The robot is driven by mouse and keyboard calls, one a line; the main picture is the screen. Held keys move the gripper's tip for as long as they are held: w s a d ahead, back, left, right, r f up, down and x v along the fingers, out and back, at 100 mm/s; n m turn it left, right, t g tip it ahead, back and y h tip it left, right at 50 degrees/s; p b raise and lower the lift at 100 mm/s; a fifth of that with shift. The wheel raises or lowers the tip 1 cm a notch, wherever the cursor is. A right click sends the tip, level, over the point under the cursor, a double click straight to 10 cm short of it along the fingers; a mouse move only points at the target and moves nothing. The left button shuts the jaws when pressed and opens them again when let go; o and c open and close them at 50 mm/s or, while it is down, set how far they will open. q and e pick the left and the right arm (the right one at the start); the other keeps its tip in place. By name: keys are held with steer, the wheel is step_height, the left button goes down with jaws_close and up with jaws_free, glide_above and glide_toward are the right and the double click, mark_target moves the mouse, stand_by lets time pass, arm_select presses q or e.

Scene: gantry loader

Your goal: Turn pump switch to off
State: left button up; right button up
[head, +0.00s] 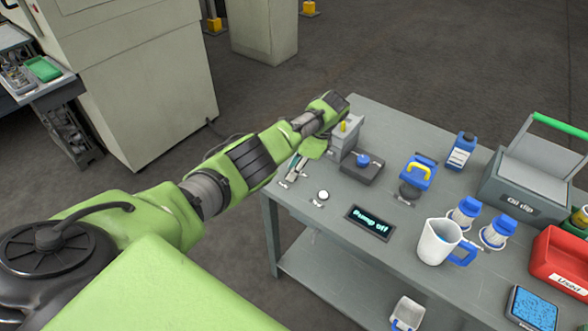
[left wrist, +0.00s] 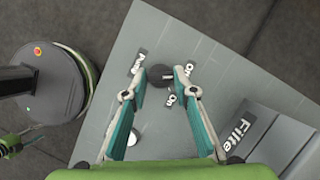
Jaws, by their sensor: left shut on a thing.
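The pump switch is a dark round knob (left wrist: 160,77) on the grey bench top, with small white-lettered labels around it in the left wrist view. My left gripper (left wrist: 167,77) reaches down over it, its fingertips shut on the knob's sides. In the head view my left gripper (head: 289,178) is at the bench's left edge, and the knob cannot be made out there. A dark display (head: 370,222) on the bench reads "Pump off". The exact setting of the knob is too small to read. My right gripper is not in view.
A white round button (head: 322,195) sits close to the gripper. A grey block with a yellow top (head: 343,135), a dark box with a blue knob (head: 362,167) and a blue-and-yellow handle (head: 419,172) stand nearby.

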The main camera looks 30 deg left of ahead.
arm_select(q)
steer(key=o, duration=1.1)
steer(key=v, duration=1.2)
